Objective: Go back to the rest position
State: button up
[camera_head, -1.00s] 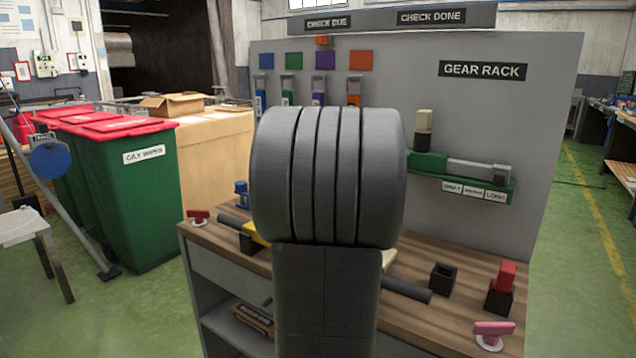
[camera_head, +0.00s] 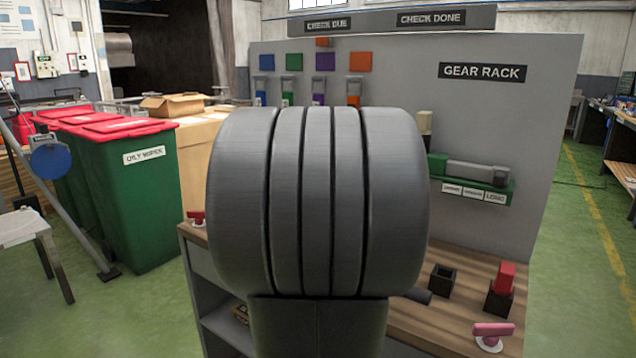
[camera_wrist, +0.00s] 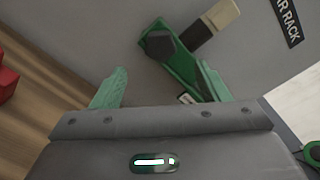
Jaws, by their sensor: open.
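My gripper (camera_wrist: 158,90) shows in the wrist view with its two green fingers spread apart and nothing between them. It faces the grey board; beyond the fingers are a green holder (camera_wrist: 172,58) with a dark-ended tool and a black-and-beige piece (camera_wrist: 210,25). In the head view my own grey arm fills the middle and hides the gripper and much of the bench. The green holder (camera_head: 436,166) with a grey tool (camera_head: 472,171) shows right of my arm on the gear rack board (camera_head: 545,120).
The wooden bench (camera_head: 440,320) carries a black socket (camera_head: 441,280), a red block in a black holder (camera_head: 500,290) and a pink knob (camera_head: 491,335). Green bins with red lids (camera_head: 140,195) stand at left. Green floor at right is open.

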jog(key=w+d+n+p, duration=0.2)
jog(key=n+p, duration=0.4)
jog(key=n, duration=0.4)
jog(key=w+d+n+p, duration=0.2)
jog(key=w+n+p, duration=0.2)
jog(key=n+p, duration=0.3)
jog(key=shift+w+d+n, duration=0.25)
jog(key=shift+w+n, duration=0.05)
jog(key=shift+n, duration=1.4)
